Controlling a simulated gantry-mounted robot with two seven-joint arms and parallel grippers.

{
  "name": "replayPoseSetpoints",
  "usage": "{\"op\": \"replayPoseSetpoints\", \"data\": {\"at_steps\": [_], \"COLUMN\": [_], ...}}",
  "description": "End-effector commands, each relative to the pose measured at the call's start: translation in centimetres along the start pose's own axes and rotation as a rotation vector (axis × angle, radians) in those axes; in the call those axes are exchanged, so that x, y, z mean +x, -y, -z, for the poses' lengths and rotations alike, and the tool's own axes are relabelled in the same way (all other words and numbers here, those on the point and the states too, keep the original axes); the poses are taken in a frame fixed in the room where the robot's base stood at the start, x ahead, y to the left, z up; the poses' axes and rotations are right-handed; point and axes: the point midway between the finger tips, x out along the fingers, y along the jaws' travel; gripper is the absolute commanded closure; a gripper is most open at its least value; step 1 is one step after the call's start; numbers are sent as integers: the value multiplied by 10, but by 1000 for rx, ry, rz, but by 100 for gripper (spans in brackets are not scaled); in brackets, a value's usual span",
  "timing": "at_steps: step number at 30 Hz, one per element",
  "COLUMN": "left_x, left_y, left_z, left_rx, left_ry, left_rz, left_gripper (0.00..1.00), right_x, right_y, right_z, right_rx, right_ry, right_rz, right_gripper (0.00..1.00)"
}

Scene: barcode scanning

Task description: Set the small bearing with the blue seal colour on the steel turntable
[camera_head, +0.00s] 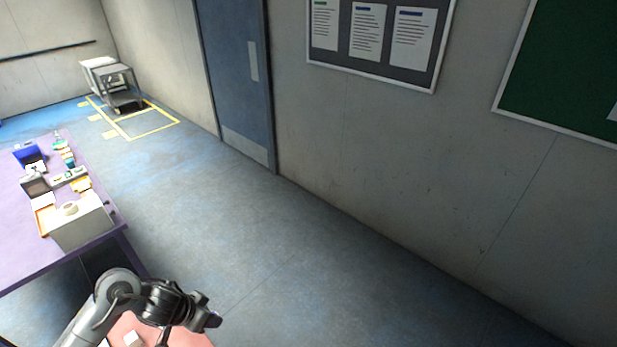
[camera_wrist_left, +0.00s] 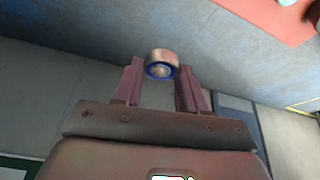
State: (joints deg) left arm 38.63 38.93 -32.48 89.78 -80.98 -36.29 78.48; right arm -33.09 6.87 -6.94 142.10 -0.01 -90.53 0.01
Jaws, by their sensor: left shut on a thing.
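My left gripper (camera_head: 212,312) reaches in at the bottom of the head view, above the floor beside a salmon-red surface. In the left wrist view, my left gripper (camera_wrist_left: 160,82) is shut on a small bearing (camera_wrist_left: 161,62). The bearing is a short metal ring with a blue seal ring around its middle, held at the fingertips, clear of any surface. I cannot make out the steel turntable in either view. My right gripper is not in view.
The salmon-red surface (camera_head: 187,338) carries a small white block (camera_head: 133,339), partly hidden by my arm. A purple table (camera_head: 20,250) at left holds a grey box (camera_head: 82,228), a blue bin (camera_head: 29,154) and several small items. A cart (camera_head: 122,88) stands behind. Open floor lies between.

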Motion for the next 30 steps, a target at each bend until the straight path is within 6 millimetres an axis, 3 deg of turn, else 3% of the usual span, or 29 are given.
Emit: {"op": "replayPoseSetpoints", "data": {"at_steps": [6, 12, 14, 21, 30], "left_x": [-28, -48, -47, -62, -65], "left_y": [93, 158, 167, 225, 233], "left_z": [4, -12, -12, -30, -33], "left_rx": [-242, -431, -435, -493, -507], "left_ry": [-1, 0, -1, 0, -6], "left_rz": [98, 176, 172, 207, 208], "left_gripper": [90, 90, 90, 90, 90], "right_x": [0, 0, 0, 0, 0], "right_y": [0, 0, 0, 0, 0], "right_z": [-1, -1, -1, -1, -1], "right_rx": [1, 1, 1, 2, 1], "right_ry": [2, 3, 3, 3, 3], "right_rz": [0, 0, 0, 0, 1], "right_gripper": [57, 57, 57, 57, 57]}}
